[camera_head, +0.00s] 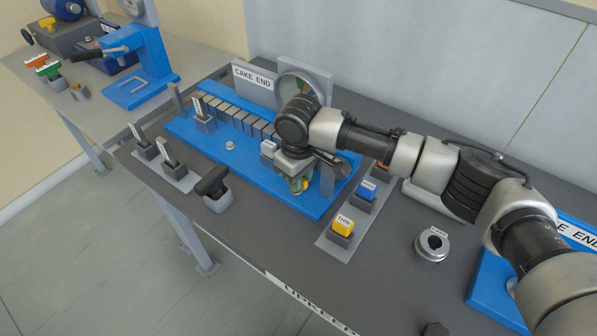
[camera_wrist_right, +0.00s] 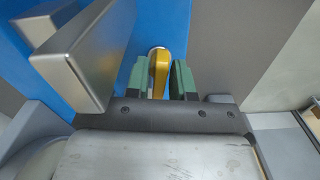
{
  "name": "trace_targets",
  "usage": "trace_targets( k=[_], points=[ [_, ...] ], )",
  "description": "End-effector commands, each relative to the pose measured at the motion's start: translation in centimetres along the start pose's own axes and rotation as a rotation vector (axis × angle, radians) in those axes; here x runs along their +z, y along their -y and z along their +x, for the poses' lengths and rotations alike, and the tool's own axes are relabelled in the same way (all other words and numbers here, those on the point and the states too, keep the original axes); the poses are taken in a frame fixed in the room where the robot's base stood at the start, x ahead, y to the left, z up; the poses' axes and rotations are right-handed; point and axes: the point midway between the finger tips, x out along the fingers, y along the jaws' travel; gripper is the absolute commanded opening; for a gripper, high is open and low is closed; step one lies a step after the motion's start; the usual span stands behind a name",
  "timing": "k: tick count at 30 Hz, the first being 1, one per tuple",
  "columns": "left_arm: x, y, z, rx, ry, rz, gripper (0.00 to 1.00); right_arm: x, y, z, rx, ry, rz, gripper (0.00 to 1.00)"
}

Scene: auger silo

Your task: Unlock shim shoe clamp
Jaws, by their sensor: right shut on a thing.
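My right gripper (camera_head: 299,185) reaches down over the right part of the blue fixture plate (camera_head: 232,158). In the right wrist view, its two green finger pads (camera_wrist_right: 160,80) are on either side of a narrow yellow handle (camera_wrist_right: 160,67), and the gripper is shut on it. The handle stands above the blue plate by a round pale piece. I take it to be the clamp's handle. In the head view my wrist and gripper hide most of the clamp. My left gripper is not in view.
A yellow "THIN" block (camera_head: 343,226) and a blue block (camera_head: 366,189) sit on a grey strip to the right. A black-handled tool (camera_head: 213,187) stands at the front left.

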Motion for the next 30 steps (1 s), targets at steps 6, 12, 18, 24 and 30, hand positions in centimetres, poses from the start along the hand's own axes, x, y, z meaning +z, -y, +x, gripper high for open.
trace_targets(
  k=[6, 12, 18, 24, 30],
  points=[
    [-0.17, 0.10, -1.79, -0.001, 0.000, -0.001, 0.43, -0.04, -0.06, -0.29, -0.001, -0.001, -0.134, 0.00],
    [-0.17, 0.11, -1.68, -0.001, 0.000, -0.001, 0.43, -0.06, -0.11, -0.11, 0.000, -0.002, -0.151, 0.00],
    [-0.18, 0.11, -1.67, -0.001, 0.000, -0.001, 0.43, -0.07, -0.12, -0.12, 0.000, -0.002, -0.149, 0.34],
    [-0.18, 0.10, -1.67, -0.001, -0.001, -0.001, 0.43, -0.04, -0.12, -0.08, 0.000, -0.001, -0.149, 0.38],
    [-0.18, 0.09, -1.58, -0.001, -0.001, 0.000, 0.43, -0.07, -0.14, -0.67, 0.000, -0.002, -0.148, 0.38]
  ],
)
